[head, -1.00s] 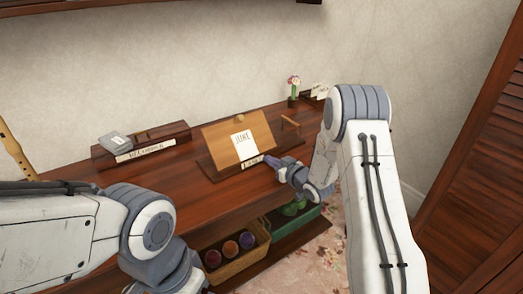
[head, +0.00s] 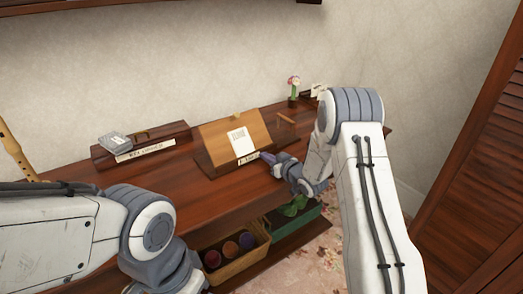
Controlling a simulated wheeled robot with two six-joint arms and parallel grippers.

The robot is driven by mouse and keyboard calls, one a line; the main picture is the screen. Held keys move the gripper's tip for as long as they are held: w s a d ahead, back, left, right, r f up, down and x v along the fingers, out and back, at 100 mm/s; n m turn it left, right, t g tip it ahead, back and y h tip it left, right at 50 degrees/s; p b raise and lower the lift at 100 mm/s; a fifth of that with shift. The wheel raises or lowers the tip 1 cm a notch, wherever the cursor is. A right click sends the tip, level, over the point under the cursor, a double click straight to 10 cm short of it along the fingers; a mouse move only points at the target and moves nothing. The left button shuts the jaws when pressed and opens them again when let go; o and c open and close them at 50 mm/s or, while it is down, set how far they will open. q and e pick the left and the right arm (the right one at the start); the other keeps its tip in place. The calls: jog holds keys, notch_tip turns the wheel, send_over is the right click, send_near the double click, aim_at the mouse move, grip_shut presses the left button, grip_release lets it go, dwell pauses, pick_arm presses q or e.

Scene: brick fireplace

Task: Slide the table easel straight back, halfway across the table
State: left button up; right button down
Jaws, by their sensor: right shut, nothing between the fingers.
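The table easel (head: 219,142) stands upright on the dark wooden table (head: 180,194), with a tilted wooden board, a base ledge and a small label at its front. A white card (head: 240,141) leans on its board. My right gripper (head: 266,158) is shut and empty, its tip at the front of the easel's ledge, just right of the label. It looks to be touching the ledge, but the contact is too small to be sure. My left arm shows at lower left; its gripper is out of view.
Left of the easel is a wooden stand (head: 167,133) with a grey box (head: 115,139). A potted flower (head: 293,88) stands at the back right. A basket (head: 237,262) with several dark balls is on the lower shelf. Table space behind the easel looks clear.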

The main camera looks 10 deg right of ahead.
jog(key=shift+x, duration=0.75)
jog(key=shift+w+r, duration=0.1)
jog(key=shift+r, duration=0.05)
jog(key=shift+w+a+r, duration=0.15)
